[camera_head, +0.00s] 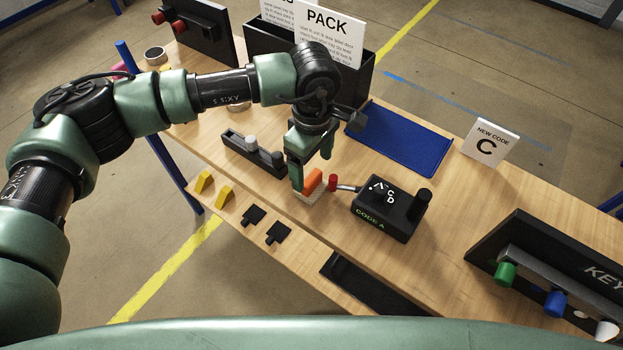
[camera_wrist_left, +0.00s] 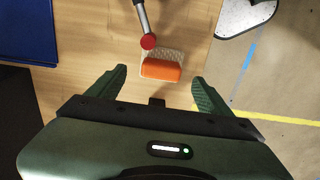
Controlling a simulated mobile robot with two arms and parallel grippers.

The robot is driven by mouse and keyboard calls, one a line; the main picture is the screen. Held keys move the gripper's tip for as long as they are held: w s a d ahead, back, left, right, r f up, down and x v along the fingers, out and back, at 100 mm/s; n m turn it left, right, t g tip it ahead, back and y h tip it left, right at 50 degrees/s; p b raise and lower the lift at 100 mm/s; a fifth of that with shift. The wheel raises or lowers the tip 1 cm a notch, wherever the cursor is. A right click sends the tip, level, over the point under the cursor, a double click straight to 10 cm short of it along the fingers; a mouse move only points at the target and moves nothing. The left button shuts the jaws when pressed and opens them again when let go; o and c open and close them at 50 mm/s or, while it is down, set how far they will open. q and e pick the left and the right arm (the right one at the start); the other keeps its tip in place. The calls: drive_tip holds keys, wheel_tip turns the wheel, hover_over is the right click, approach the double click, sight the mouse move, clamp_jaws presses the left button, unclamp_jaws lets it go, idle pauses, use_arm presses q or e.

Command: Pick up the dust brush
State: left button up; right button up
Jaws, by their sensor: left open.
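The dust brush, an orange block on a pale bristly base, lies on the wooden table (camera_head: 445,190); its orange part (camera_head: 313,181) shows just by my left fingers in the head view. My left gripper (camera_head: 312,170) is open and points down at the brush. In the left wrist view, the orange part (camera_wrist_left: 161,69) lies between and slightly ahead of the two spread fingertips (camera_wrist_left: 159,76), with a gap on each side. The fingers are not closed on it. My right gripper is in neither view.
A black code box (camera_head: 387,208) has a lever with a red knob (camera_head: 333,182) very close to the brush. A black holder (camera_head: 255,155), a blue mat (camera_head: 403,138) and yellow wedges (camera_head: 204,182) are nearby. The table edge lies close to the brush.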

sight(311, 177)
use_arm(q)
wheel_tip(311, 177, down, 2)
drive_tip(key=shift+s+a+f+p, duration=0.1)
drive_tip(key=shift+f+p, duration=0.05)
drive_tip(key=shift+p, duration=0.85)
wheel_tip(311, 177, down, 3)
drive_tip(key=shift+p, duration=0.3)
drive_tip(key=shift+c, duration=1.2)
drive_tip(key=c, duration=1.2)
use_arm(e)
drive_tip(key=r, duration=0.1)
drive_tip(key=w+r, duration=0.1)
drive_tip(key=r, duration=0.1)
use_arm(q)
drive_tip(key=shift+r, duration=0.5)
wheel_tip(311, 177, up, 19)
drive_tip(key=b, duration=0.6)
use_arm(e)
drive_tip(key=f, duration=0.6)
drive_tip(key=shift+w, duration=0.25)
